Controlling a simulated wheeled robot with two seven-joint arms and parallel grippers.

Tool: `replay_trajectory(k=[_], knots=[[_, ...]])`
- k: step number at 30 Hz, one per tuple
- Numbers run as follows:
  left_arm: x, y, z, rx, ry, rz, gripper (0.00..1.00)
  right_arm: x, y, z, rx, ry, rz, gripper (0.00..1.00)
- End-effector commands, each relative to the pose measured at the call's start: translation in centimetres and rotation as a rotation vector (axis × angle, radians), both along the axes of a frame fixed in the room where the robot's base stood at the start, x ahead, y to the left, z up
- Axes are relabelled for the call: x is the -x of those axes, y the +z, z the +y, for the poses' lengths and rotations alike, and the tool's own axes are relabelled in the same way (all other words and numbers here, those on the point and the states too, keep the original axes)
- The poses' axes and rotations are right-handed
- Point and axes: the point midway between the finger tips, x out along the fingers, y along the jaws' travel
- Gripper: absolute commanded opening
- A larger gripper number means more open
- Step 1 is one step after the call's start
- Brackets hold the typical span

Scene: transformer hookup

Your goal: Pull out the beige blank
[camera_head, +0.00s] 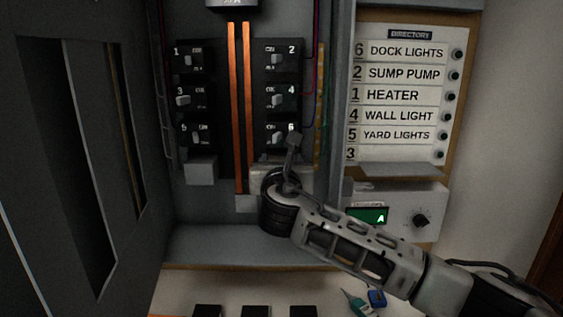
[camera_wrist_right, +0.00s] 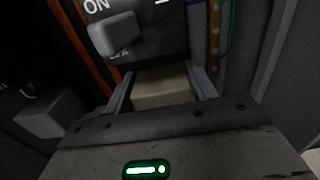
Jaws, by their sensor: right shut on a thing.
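The beige blank (camera_wrist_right: 165,88) sits between the two fingers of my right gripper (camera_wrist_right: 164,90), directly below a black breaker (camera_wrist_right: 140,28). In the head view the blank (camera_head: 262,175) is a pale block under breaker 6 in the right column, partly hidden by my right gripper (camera_head: 291,152) and wrist. The fingers are shut on its sides. I cannot tell whether the blank has shifted out of its slot. My left gripper is not in view.
A grey blank (camera_head: 201,170) is under the left breaker column. Orange bars (camera_head: 239,100) run between the columns. The open panel door (camera_head: 80,160) stands at left. A directory board (camera_head: 405,95) and a box with a green display (camera_head: 368,216) are at right. Dark blocks (camera_head: 255,311) lie below.

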Motion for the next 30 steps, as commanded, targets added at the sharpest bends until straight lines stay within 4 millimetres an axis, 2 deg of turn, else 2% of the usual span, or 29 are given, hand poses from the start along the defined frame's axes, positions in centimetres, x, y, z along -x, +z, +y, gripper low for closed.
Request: replay_trajectory(k=[30], knots=[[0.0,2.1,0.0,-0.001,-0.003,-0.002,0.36,2.6,0.0,0.0,0.001,-0.001,0.002,0.27]])
